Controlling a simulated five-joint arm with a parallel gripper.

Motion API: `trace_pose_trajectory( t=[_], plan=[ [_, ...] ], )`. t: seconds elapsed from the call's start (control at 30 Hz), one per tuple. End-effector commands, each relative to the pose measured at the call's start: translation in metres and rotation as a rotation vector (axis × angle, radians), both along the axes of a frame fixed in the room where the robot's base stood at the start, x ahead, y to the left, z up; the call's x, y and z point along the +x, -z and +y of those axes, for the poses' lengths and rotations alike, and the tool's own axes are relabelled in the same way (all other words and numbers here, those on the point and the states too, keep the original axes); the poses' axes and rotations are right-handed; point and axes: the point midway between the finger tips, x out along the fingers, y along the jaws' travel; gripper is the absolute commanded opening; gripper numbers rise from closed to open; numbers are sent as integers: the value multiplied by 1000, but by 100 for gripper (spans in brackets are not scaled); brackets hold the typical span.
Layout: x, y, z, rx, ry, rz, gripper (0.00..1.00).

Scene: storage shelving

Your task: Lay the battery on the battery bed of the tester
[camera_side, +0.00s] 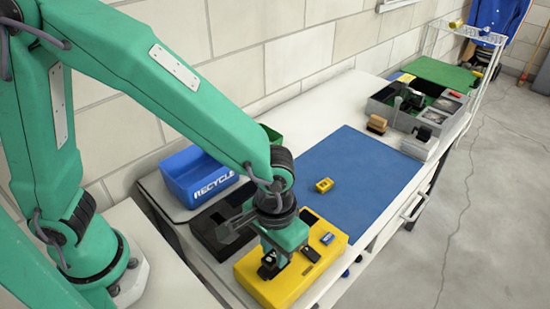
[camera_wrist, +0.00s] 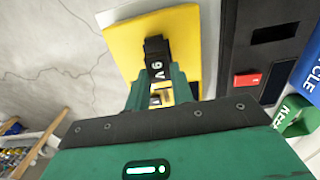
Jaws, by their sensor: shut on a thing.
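The yellow tester (camera_side: 250,283) lies on the bench at the front, with dark parts and a small blue display (camera_side: 327,238) on its top. It also shows in the wrist view (camera_wrist: 122,38). My gripper (camera_side: 275,262) points down over the tester's near left part. In the wrist view my gripper (camera_wrist: 157,82) is shut on a dark battery (camera_wrist: 156,52) marked 9 V. The battery is over the yellow tester; whether it touches the tester is hard to tell. My fingers and the battery hide the battery bed.
A blue RECYCLE bin (camera_side: 195,178) stands behind the tester, beside a black tray (camera_side: 212,232). A blue mat (camera_side: 365,170) holds a small yellow block (camera_side: 324,185) and is otherwise clear. A grey organizer (camera_side: 385,112) stands at the far end.

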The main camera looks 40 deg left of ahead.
Motion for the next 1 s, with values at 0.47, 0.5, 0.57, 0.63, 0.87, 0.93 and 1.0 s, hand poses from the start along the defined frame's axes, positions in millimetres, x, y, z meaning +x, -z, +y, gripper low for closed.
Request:
trace_pose_trajectory(
  t=[0.47, 0.5, 0.57, 0.63, 0.87, 0.93, 1.0],
  plan=[
    [0, 20, 0, 0, 0, 0, 1],
    [0, 20, 0, 0, 0, 0, 1],
    [0, 21, 0, 1, 0, 1, 1],
    [0, 23, 0, 1, 0, 1, 1],
    [0, 23, 0, 0, 0, 0, 45],
    [0, 23, 0, 0, 0, 0, 45],
    [0, 23, 0, 0, 0, 0, 45]
  ],
)
